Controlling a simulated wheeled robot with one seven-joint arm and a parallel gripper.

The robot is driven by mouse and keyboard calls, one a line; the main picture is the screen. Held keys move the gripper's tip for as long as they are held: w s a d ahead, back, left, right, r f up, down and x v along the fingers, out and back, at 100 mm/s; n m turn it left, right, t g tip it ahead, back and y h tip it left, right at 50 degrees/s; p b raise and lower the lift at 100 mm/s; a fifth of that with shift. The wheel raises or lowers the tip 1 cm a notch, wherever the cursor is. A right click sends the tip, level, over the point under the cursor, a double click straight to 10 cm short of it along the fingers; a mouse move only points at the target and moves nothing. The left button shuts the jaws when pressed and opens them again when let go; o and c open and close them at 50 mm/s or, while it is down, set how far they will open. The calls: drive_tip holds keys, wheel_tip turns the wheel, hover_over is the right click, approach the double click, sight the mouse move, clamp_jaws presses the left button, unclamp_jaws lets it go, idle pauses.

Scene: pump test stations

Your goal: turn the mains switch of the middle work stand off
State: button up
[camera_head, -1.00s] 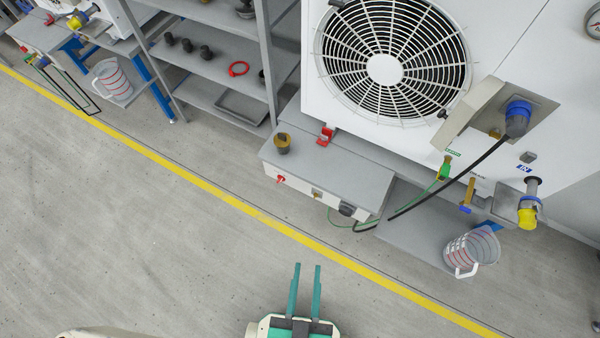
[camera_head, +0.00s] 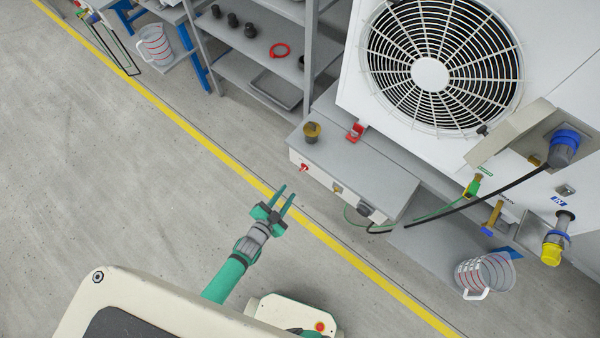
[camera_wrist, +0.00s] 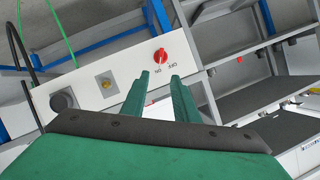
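The work stand (camera_head: 352,172) is a grey-topped box with a white front panel, standing before the large white fan unit. On its front panel is a red rotary mains switch (camera_head: 304,168). In the wrist view the red switch (camera_wrist: 160,56) shows beside lettering that reads OFF and ON; its exact setting is unclear. My gripper (camera_head: 279,199) is open and empty over the floor near the yellow line, short of the panel. In the wrist view its green fingers (camera_wrist: 160,90) stand apart, just short of the switch, with nothing between them.
On the front panel are a brass-coloured fitting (camera_head: 337,188) and a dark round socket (camera_head: 365,209). A brown-topped part (camera_head: 312,130) and a red part (camera_head: 355,131) stand on top. Shelves (camera_head: 262,40) are to the left, a measuring jug (camera_head: 484,274) to the right. The floor in front is clear.

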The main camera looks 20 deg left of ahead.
sight(301, 170)
drive_tip(key=shift+a+f+x, duration=0.1)
drive_tip(key=shift+x, duration=2.15)
drive_tip(key=shift+a+f+x, duration=0.1)
drive_tip(key=shift+a+x, duration=0.05)
drive_tip(key=shift+x, duration=2.1)
drive_tip(key=shift+a+f+x, duration=0.1)
drive_tip(key=shift+f+x, duration=0.05)
drive_tip(key=shift+x, duration=2.1)
clamp_jaws()
